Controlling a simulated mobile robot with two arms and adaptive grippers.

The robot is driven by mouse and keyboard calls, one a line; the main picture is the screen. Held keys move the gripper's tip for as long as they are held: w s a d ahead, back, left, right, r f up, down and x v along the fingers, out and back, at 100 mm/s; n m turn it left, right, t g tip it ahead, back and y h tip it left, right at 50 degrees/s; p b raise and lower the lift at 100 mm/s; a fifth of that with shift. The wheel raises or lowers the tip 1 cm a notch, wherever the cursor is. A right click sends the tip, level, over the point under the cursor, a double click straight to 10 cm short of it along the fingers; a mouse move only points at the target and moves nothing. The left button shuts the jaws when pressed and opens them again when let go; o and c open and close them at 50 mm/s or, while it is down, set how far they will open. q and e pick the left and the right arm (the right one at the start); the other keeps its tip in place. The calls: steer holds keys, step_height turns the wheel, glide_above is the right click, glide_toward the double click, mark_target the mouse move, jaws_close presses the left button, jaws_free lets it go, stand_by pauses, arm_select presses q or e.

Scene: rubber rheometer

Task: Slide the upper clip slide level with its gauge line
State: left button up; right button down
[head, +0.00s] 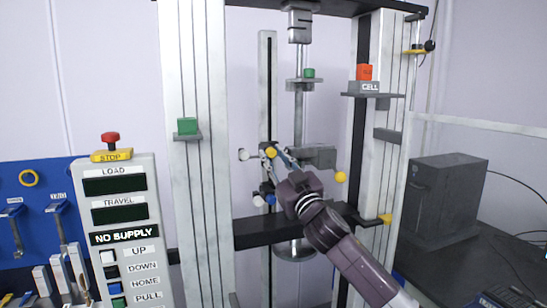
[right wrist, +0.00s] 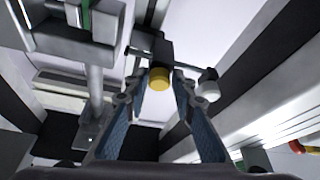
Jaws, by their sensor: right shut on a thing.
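The upper clip slide (head: 259,153) sits on a narrow vertical rail (head: 267,90) behind the test column, with a white end knob (head: 243,155) and a yellow knob (head: 271,152). My right gripper (head: 274,155) reaches up from the lower right and is shut on the yellow knob. In the right wrist view the yellow knob (right wrist: 158,78) lies between the fingertips (right wrist: 161,84). A lower clip slide (head: 267,190) with white and blue knobs sits further down the rail. I cannot make out the gauge line. My left gripper is not in view.
A dark crossbeam (head: 285,231) spans the frame below my gripper. A grey block (head: 318,157) is close at right. The control panel (head: 117,230) stands at left; its display reads NO SUPPLY. A dark box (head: 445,200) stands on the right bench.

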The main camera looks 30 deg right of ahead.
step_height(320, 180, down, 8)
steer(key=b, duration=0.6)
steer(key=shift+f, duration=0.2)
steer(key=c, duration=1.7)
jaws_free()
steer(key=shift+c, duration=0.2)
steer(key=v, duration=1.2)
